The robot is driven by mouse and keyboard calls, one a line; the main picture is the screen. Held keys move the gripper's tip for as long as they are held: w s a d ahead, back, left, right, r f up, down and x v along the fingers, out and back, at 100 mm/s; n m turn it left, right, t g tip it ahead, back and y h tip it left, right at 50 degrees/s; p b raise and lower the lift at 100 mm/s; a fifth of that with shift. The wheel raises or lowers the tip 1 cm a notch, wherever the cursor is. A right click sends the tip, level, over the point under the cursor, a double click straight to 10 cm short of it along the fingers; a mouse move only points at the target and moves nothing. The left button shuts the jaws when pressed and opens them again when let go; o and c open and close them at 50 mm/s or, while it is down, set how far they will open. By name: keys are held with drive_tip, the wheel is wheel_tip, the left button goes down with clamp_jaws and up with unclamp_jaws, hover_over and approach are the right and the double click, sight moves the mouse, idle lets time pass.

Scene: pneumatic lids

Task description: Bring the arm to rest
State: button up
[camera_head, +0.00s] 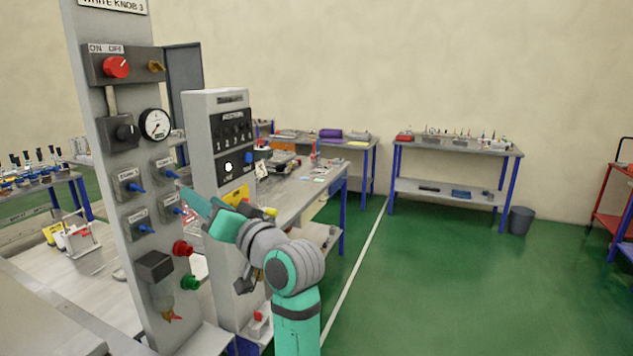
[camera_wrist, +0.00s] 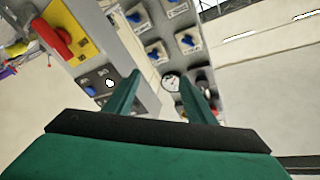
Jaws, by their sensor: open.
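My gripper (camera_head: 198,202) is at the end of my teal and grey arm in the head view, pointing left and up towards the grey valve panel (camera_head: 110,190). In the wrist view its two green fingers (camera_wrist: 160,84) stand apart with nothing between them. Beyond them are a round gauge (camera_wrist: 171,82) and several blue valve knobs (camera_wrist: 152,52). I cannot tell how far the fingertips are from the panel. No object is held.
The panel carries a red knob (camera_head: 117,67), a white gauge (camera_head: 155,124) and green and red buttons. A grey control column (camera_head: 203,150) stands close behind my gripper. Workbenches (camera_head: 457,146) line the back. Green floor (camera_head: 440,280) is open at right.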

drive_tip(key=s+d+f+m+t+h, duration=0.1)
drive_tip(key=d+f+m+t+h, duration=0.2)
drive_tip(key=f, duration=1)
drive_tip(key=d+f+m+h, duration=0.25)
drive_tip(key=d+f, duration=0.25)
drive_tip(key=f, duration=0.8)
drive_tip(key=s+d+f+m+t+h, duration=0.1)
drive_tip(key=s+d+f+h, duration=0.15)
drive_tip(key=s+f, duration=0.45)
drive_tip(key=s+d+f+h, duration=0.2)
drive_tip(key=s+d+f, duration=0.2)
drive_tip(key=f, duration=0.5)
drive_tip(key=s+d+f+h, duration=0.25)
drive_tip(key=s+f, duration=0.25)
drive_tip(key=s, duration=0.4)
drive_tip(key=s+d+f+h, duration=0.1)
drive_tip(key=s+d+f, duration=0.25)
drive_tip(key=s, duration=0.65)
drive_tip(key=s+d+r+n+g+h, duration=0.1)
drive_tip(key=s+r+n, duration=0.1)
drive_tip(key=s, duration=1.6)
drive_tip(key=shift+s+d+n, duration=0.15)
drive_tip(key=shift+d+n, duration=0.25)
drive_tip(key=shift+n, duration=0.45)
